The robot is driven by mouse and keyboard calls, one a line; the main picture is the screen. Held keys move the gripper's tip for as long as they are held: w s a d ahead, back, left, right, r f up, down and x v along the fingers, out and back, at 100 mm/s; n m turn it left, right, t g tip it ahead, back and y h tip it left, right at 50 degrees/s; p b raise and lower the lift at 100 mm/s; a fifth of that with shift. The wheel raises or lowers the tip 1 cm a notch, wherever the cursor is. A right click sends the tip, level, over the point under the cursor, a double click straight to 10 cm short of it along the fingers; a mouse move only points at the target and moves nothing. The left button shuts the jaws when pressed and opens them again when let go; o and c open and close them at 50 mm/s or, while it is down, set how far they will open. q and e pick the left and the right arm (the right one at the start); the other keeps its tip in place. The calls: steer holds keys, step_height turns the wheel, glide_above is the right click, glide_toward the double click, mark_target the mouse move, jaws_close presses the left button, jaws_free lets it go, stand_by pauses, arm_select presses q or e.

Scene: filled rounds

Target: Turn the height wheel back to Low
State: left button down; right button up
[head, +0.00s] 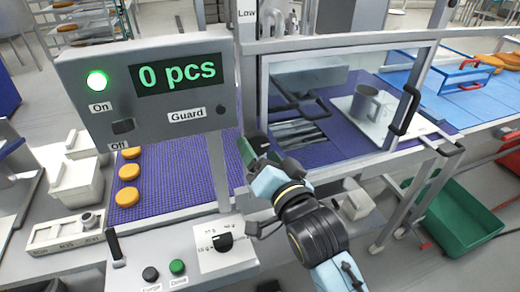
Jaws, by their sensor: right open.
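A "Low" label (247,14) sits on the upright post (250,60) at the top middle of the head view. I cannot make out a height wheel for certain; it may be hidden behind my right gripper or outside the picture. My right gripper (252,148) is open, in front of the post's lower part and just right of the display panel. Its fingertips are dark and partly hidden, and I cannot tell whether they touch anything. My left gripper is not in view.
Several orange rounds (127,172) lie on the purple belt (180,180). A dial (222,242) is below.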

steer(key=shift+w+a, duration=0.25)
steer(key=shift+w, duration=0.35)
steer(key=c, duration=1)
steer(key=shift+o, duration=0.2)
